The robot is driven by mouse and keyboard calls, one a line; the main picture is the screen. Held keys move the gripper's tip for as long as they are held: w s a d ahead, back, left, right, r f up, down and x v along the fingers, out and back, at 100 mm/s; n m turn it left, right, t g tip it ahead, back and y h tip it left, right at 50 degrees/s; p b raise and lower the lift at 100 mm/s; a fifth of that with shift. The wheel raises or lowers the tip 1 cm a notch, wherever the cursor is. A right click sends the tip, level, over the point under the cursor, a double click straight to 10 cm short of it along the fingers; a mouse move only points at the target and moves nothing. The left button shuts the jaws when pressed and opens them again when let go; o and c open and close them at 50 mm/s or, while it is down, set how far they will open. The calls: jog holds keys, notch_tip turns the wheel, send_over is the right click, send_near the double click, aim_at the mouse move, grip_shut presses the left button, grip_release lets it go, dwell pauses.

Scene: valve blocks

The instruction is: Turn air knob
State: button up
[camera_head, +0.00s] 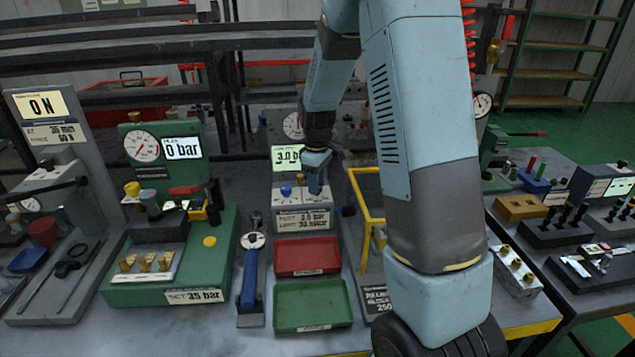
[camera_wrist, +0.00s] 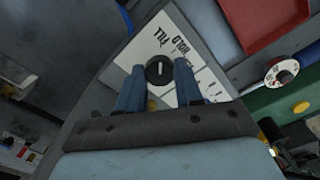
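A round black knob (camera_wrist: 160,72) with a pale pointer line sits on a white plate (camera_wrist: 150,42) lettered FILL and HOLD in the wrist view. My gripper (camera_wrist: 159,66) is open, with one blue finger on each side of the knob and narrow gaps beside it. In the head view my gripper (camera_head: 317,168) points down over the small grey station (camera_head: 302,218), below a display (camera_head: 287,158) reading about 3.0. There the knob is hidden behind the gripper. A blue knob (camera_head: 286,190) stands just left of the gripper.
A red tray (camera_head: 307,257) and a green tray (camera_head: 310,305) lie in front of the station. A yellow frame (camera_head: 366,205) stands close on the right. A green gauge station (camera_head: 170,255) is on the left, with a blue-handled tool (camera_head: 250,277) between.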

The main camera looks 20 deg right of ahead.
jog(key=c, duration=0.5)
jog(key=shift+o, duration=0.2)
jog(key=shift+m, duration=0.3)
jog(key=m, duration=0.4)
jog(key=shift+m, duration=2.1)
jog(key=o, duration=1)
jog(key=shift+o, duration=0.2)
